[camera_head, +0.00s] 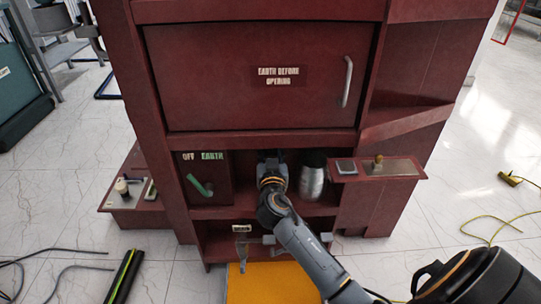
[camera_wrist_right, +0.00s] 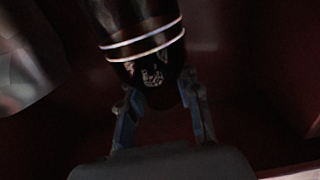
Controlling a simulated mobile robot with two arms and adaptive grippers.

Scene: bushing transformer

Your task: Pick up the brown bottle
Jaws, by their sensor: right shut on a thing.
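The brown bottle (camera_wrist_right: 145,60) shows in the right wrist view as a very dark cylinder with two pale rings and a patch of light print near its end. My right gripper (camera_wrist_right: 162,95) has one finger on each side of it and is shut on it. In the head view my right gripper (camera_head: 271,162) reaches into the open lower compartment of the dark red cabinet (camera_head: 240,211). The bottle is hidden there behind the gripper and wrist. My left gripper is not in view.
A silver canister with a dark top (camera_head: 312,180) stands close to the right of my right gripper. A panel with a green handle (camera_head: 200,186) is to the left. A ledge (camera_head: 405,169) juts out at right. A yellow mat (camera_head: 250,284) lies below.

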